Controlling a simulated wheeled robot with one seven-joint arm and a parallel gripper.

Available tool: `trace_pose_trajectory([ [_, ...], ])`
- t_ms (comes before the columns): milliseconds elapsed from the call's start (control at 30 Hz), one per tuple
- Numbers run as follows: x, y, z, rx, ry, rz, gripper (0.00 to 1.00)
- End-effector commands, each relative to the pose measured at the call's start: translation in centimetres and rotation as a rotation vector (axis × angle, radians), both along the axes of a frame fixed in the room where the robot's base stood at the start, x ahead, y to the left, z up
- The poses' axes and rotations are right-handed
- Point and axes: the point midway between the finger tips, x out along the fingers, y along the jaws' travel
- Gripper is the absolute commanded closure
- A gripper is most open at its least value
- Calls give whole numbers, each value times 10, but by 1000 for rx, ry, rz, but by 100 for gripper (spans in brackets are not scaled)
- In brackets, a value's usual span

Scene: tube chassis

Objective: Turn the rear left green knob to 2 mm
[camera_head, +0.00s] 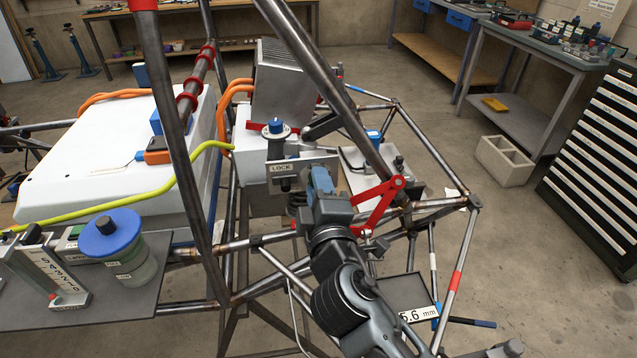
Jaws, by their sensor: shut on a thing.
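My arm reaches up from the bottom right into the tube chassis. My gripper (320,182) is in the middle of the view, below the LOCK plate (294,167) and left of the red linkage (382,200). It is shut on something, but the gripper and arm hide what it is. I cannot make out a green knob in this view. A white readout (417,314) at the lower right shows 5.6 mm.
Slanted steel tubes (176,130) cross in front of the arm area. A blue-capped post (275,127) stands above the LOCK plate. A blue-lidded jar (112,236) stands on the left shelf. A yellow-green hose (130,205) runs across the white box (75,160).

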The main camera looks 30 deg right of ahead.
Motion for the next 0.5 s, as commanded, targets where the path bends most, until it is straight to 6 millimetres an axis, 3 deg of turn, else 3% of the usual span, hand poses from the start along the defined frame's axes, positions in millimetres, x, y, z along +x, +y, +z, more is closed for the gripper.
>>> trace_pose_trajectory([
  [500, 0, 1, -1, -45, 15, 2, 99],
])
